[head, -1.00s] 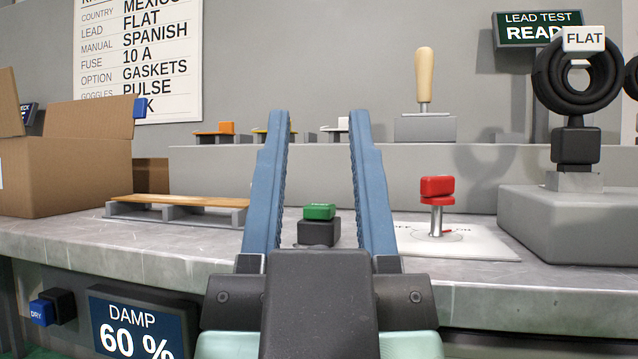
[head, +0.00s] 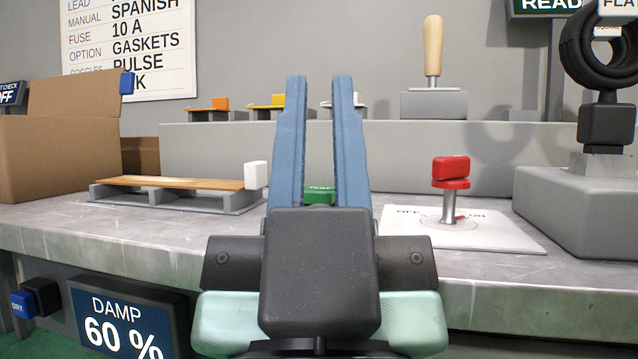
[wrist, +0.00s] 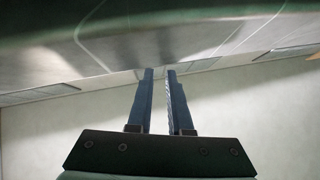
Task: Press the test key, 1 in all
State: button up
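The test key appears to be the green key (head: 319,195) on the bench, seen between my fingers in the head view. Its lettering is too small to read surely, and its dark base is hidden behind my gripper. My gripper (head: 319,80) points forward over the bench edge, its two blue fingers apart with a narrow gap and nothing held. In the wrist view the fingers (wrist: 160,73) also stand apart and empty, and the key cannot be made out there. I cannot tell how far the fingertips are from the key.
A red switch knob (head: 451,172) stands on a white ON/OFF plate right of my gripper. A small pallet (head: 180,190), a white block (head: 256,175) and a cardboard box (head: 55,140) are to the left. A wooden-handled tool (head: 433,50) and black coil stand (head: 607,125) are behind and right.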

grip_shut()
dwell(1.4)
